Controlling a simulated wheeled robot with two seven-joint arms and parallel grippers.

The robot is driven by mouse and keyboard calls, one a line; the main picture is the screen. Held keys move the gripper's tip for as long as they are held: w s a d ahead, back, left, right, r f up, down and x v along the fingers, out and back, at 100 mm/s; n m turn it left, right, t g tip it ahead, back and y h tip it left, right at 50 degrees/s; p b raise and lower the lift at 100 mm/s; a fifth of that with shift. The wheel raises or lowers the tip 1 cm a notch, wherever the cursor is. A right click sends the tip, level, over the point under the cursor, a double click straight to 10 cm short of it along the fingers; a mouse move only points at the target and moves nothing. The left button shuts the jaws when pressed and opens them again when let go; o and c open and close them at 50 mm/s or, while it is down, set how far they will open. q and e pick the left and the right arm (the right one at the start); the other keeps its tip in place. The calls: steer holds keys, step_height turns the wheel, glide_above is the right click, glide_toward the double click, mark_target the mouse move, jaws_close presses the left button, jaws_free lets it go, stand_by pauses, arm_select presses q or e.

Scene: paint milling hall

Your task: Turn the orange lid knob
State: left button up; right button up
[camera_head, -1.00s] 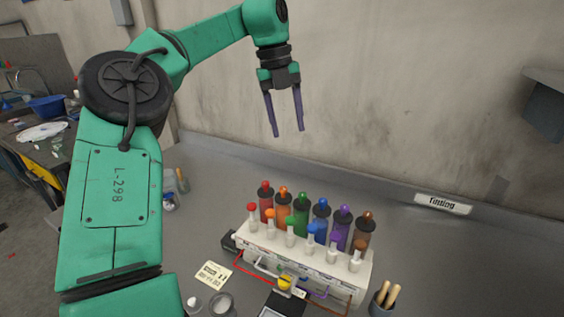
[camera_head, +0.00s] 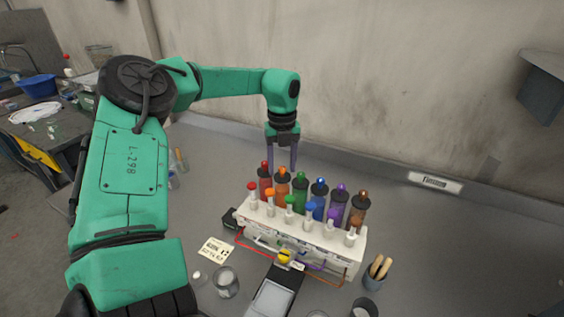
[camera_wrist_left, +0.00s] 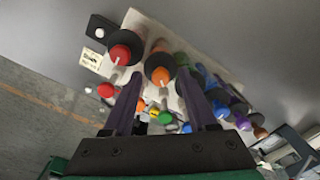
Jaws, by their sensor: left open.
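The orange lid knob (camera_head: 282,171) tops a black lid on an orange canister (camera_head: 282,190), second from the left in the back row of a white rack (camera_head: 318,238). In the left wrist view the orange knob (camera_wrist_left: 160,76) shows on its dark lid between the finger ends. My left gripper (camera_head: 281,166) is open and empty, pointing down over that canister. Its purple fingers come down on either side of the knob in the left wrist view (camera_wrist_left: 161,73). I cannot tell whether they touch it. My right gripper is not in view.
A red-knobbed canister (camera_head: 265,178) and a green one (camera_head: 300,190) stand close on either side. Several coloured-cap nozzles line the rack's front. A glass jar (camera_head: 226,284), a scale (camera_head: 275,297) and a cup of sticks (camera_head: 374,277) stand nearby. The right of the bench is clear.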

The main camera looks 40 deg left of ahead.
arm_select(q)
steer(key=shift+w, duration=0.1)
jaws_close()
steer(key=shift+m, duration=0.3)
steer(key=shift+f+m+b, duration=0.1)
steer(key=shift+m+b, duration=0.3)
steer(key=shift+b, duration=0.2)
steer(key=shift+m+b, duration=0.6)
steer(key=shift+m, duration=0.6)
steer(key=m, duration=0.2)
steer(key=shift+m+b, duration=0.3)
steer(key=shift+m, duration=1.7)
